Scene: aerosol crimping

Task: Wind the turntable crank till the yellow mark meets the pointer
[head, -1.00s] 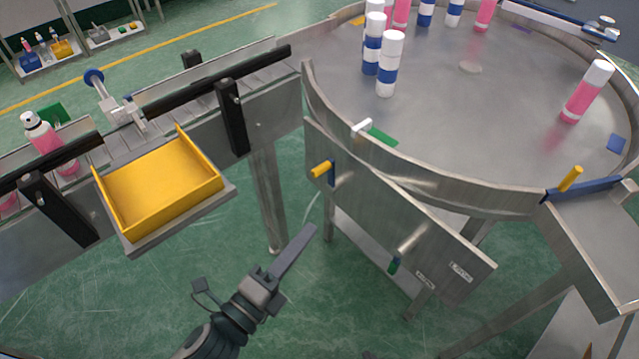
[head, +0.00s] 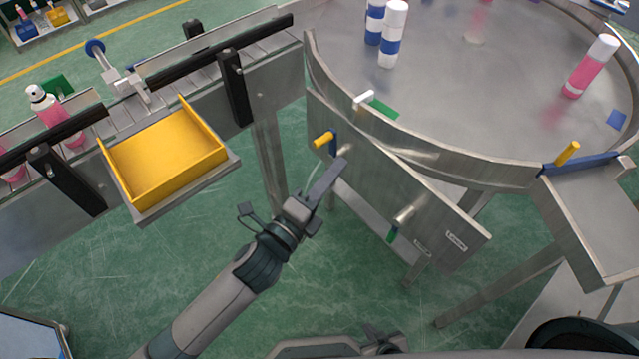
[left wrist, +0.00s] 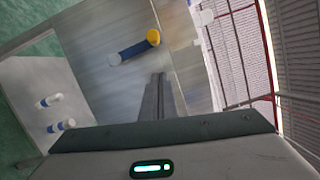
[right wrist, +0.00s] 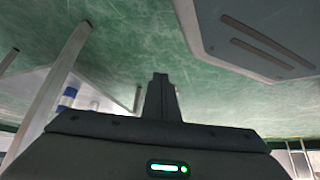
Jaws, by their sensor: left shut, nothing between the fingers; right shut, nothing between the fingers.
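A crank with a blue arm and a yellow knob (head: 324,140) sits on the steel panel (head: 372,178) below the turntable (head: 465,110). It also shows in the left wrist view (left wrist: 135,48). A white pointer (head: 363,98) stands at the turntable rim beside a green mark (head: 384,108); a blue mark (head: 616,119) lies at right. I see no yellow mark now. My left gripper (head: 338,166) is shut and empty, just below and right of the crank knob, apparently apart from it. My right gripper (right wrist: 159,82) is shut and empty, low, away from the panel.
A second handle with a green end (head: 399,222) sits lower on the panel. White-and-blue cans (head: 393,35) and a pink can (head: 590,68) stand on the turntable. A yellow tray (head: 165,160) and conveyor are at left. A steel chute (head: 600,220) is at right.

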